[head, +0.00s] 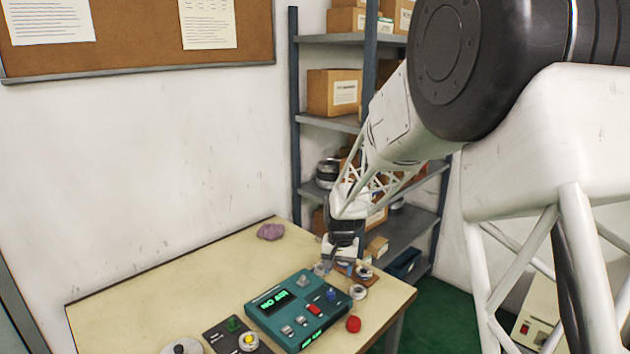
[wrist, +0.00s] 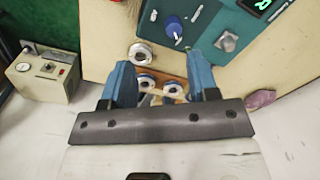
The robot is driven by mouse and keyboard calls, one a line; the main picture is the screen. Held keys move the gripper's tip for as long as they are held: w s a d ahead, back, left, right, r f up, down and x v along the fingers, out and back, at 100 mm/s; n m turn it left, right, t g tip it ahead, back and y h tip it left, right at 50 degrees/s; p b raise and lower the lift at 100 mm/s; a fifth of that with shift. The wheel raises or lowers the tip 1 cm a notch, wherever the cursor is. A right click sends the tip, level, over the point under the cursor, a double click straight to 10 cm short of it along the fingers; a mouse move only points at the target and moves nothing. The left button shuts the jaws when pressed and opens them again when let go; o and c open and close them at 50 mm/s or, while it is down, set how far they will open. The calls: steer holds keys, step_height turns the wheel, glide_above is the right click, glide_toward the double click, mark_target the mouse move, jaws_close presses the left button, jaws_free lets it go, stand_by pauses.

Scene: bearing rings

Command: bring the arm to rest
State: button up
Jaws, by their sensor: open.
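My gripper (head: 338,258) is at the far right part of the table, beside the teal control box. In the wrist view my gripper (wrist: 166,84) shows two blue fingers spread apart with nothing held between them. Beyond the fingers, several bearing rings show: one ring (wrist: 141,53) lies on the table, and others, such as this ring (wrist: 173,89), sit on an orange-brown base (wrist: 160,75). In the head view a ring (head: 357,292) lies on the table near the box, and the base (head: 345,268) is partly hidden by my gripper.
The teal control box (head: 298,310) stands mid-table (head: 190,275), its display reading "NO AIR". A red ball-like object (head: 354,324), a dark panel with buttons (head: 237,337) and a purple lump (head: 271,231) are on the table. Shelves (head: 335,122) with boxes stand behind. The table's left part is clear.

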steer(key=s+d+r+t, duration=0.1)
steer(key=s+d+r, duration=0.2)
steer(key=s+r, duration=0.5)
steer(key=s+d+r+n, duration=0.1)
steer(key=s+d+r, duration=0.25)
steer(key=s, duration=0.85)
steer(key=s+d+r+t, duration=0.1)
steer(key=s+d+r, duration=0.2)
steer(key=s+r, duration=0.5)
steer(key=s+d+f+n, duration=0.1)
steer(key=s+f, duration=0.1)
steer(key=s, duration=1.3)
steer(key=shift+d+h, duration=0.3)
steer(key=shift+d, duration=0.05)
